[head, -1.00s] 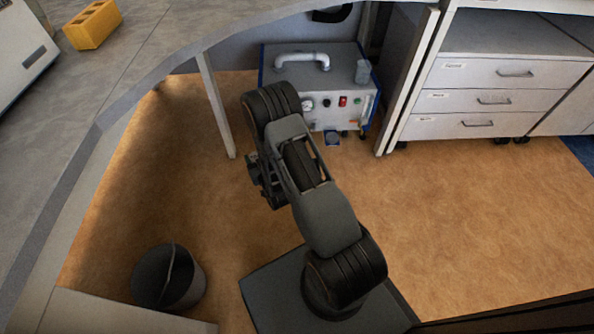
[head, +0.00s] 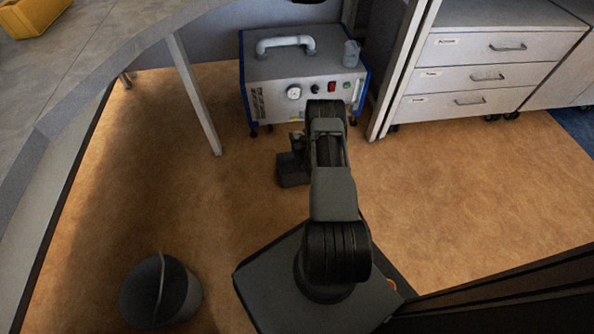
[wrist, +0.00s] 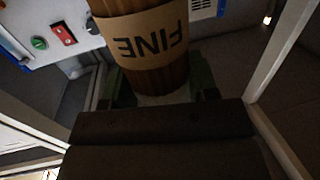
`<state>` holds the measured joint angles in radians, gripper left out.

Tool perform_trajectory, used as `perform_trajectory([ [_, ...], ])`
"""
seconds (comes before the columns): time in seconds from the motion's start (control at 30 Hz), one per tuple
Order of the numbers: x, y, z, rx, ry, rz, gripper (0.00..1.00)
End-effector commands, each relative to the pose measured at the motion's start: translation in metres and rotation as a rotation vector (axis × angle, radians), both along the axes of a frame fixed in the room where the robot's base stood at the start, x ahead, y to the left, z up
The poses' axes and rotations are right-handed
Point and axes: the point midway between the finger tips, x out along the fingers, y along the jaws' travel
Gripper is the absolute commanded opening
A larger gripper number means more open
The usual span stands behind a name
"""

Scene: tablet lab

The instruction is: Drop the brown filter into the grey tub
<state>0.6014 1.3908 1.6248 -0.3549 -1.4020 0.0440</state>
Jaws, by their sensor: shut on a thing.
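The brown filter (wrist: 155,60) shows in the wrist view, ribbed, with a tan paper band marked FINE that appears upside down. My gripper (wrist: 160,88) is shut on it, with dark green fingers on either side. In the head view my gripper (head: 293,168) hangs over the floor in front of the white machine, and I cannot make out the filter there. The grey tub (head: 191,297) stands on the floor at the lower left of the head view, well apart from my gripper. Its inside looks dark, and a thin handle crosses its opening.
The white machine (head: 270,95) with blue edges stands behind my gripper. White drawers (head: 470,75) stand at right. Brown floor (head: 470,200) is open there.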

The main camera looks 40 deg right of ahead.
Motion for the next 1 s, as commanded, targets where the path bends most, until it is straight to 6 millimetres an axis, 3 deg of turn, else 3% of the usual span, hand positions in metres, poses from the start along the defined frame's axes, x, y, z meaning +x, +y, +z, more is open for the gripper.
perform_trajectory([
  [0.6, 0.0, -0.002, -0.055, -0.001, -0.002, -0.002, 0.14],
  [0.97, 0.0, -0.002, -0.059, -0.001, -0.002, -0.002, 0.14],
  [1.0, 0.0, -0.002, -0.059, -0.001, -0.002, -0.002, 0.56],
])
